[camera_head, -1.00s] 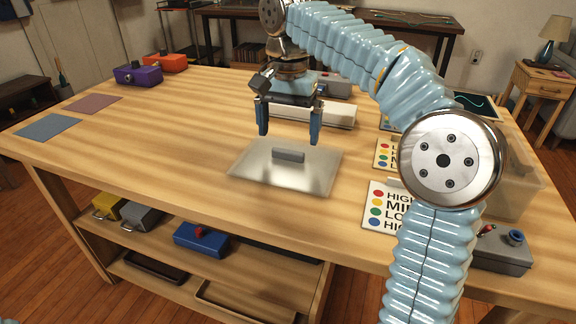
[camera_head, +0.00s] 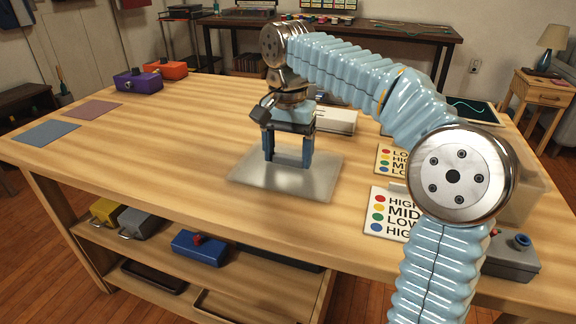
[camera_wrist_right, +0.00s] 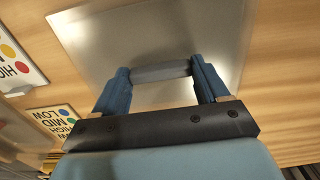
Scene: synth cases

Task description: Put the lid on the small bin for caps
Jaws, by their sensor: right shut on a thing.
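The lid (camera_head: 318,180) is a flat, translucent grey sheet with a grey bar handle, lying on the wooden table. My right gripper (camera_head: 289,163) is over it, pointing down, shut on the lid's handle. In the right wrist view the handle (camera_wrist_right: 161,71) sits between the two blue fingers of the gripper (camera_wrist_right: 162,80), and the lid (camera_wrist_right: 150,30) spreads out beneath. A pale translucent bin (camera_head: 526,198) stands at the table's right side, mostly hidden behind my right arm; I cannot tell whether it is the bin for caps. My left gripper is not in view.
Cards with coloured dots (camera_head: 386,213) lie right of the lid. A white box (camera_head: 336,121) is behind the gripper. A grey box with a blue knob (camera_head: 512,258) is at the front right. Purple (camera_head: 138,81) and orange boxes (camera_head: 166,68) stand far left. The table's left middle is clear.

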